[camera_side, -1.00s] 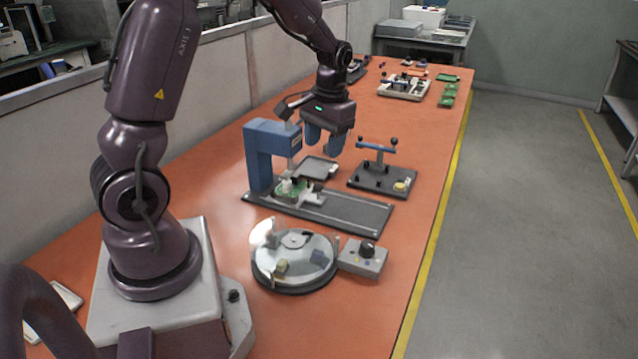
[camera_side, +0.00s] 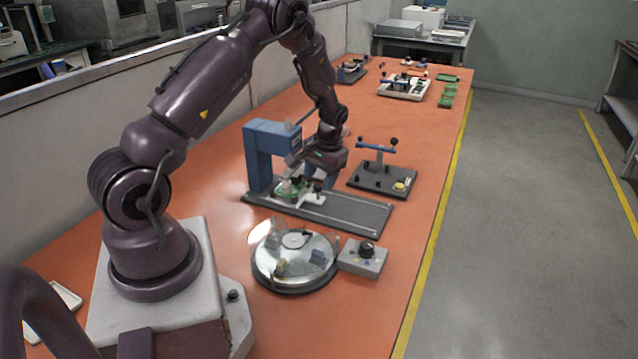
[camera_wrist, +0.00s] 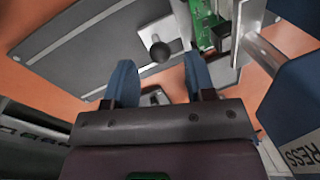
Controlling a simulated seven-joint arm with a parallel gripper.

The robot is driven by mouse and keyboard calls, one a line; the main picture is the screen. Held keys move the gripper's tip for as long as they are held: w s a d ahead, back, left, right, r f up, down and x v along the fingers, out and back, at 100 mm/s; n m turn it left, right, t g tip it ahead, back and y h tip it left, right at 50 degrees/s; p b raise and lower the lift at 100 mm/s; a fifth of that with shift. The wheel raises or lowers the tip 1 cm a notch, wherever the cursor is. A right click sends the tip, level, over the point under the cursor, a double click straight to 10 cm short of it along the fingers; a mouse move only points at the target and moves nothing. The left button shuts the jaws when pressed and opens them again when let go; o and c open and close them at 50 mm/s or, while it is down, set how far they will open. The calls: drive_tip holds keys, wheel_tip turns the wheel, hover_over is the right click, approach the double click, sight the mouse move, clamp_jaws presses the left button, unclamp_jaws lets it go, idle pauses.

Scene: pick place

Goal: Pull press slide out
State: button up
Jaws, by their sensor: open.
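The blue press (camera_side: 262,150) stands on a long grey base plate (camera_side: 360,215) in the side view; its blue body also shows at the right of the wrist view (camera_wrist: 295,100). The press slide (camera_side: 312,197) is a light metal carriage on this plate, under the press head, with a green board (camera_side: 290,188) on it. In the wrist view the slide's dark round knob (camera_wrist: 160,50) stands on a light arm just beyond my fingertips. My gripper (camera_wrist: 160,72) is open, its two blue fingers apart, pointing toward the knob.
A round glass-topped turntable (camera_side: 295,262) with a grey control box (camera_side: 363,257) stands in front of the press. A dark fixture with a blue handle (camera_side: 380,170) stands to the right. The plate's right part is bare.

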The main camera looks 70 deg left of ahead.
drive_tip(key=shift+s+a+f, duration=0.1)
drive_tip(key=shift+a+f, duration=0.1)
drive_tip(key=shift+f, duration=1)
clamp_jaws()
drive_tip(key=w+d, duration=1.1)
drive_tip(key=shift+w+d+r, duration=0.1)
drive_tip(key=shift+w+d, duration=0.25)
drive_tip(key=shift+d, duration=0.05)
drive_tip(key=shift+c, duration=1.1)
unclamp_jaws()
drive_tip(key=shift+w+d, duration=0.1)
drive_tip(key=shift+o, duration=1.1)
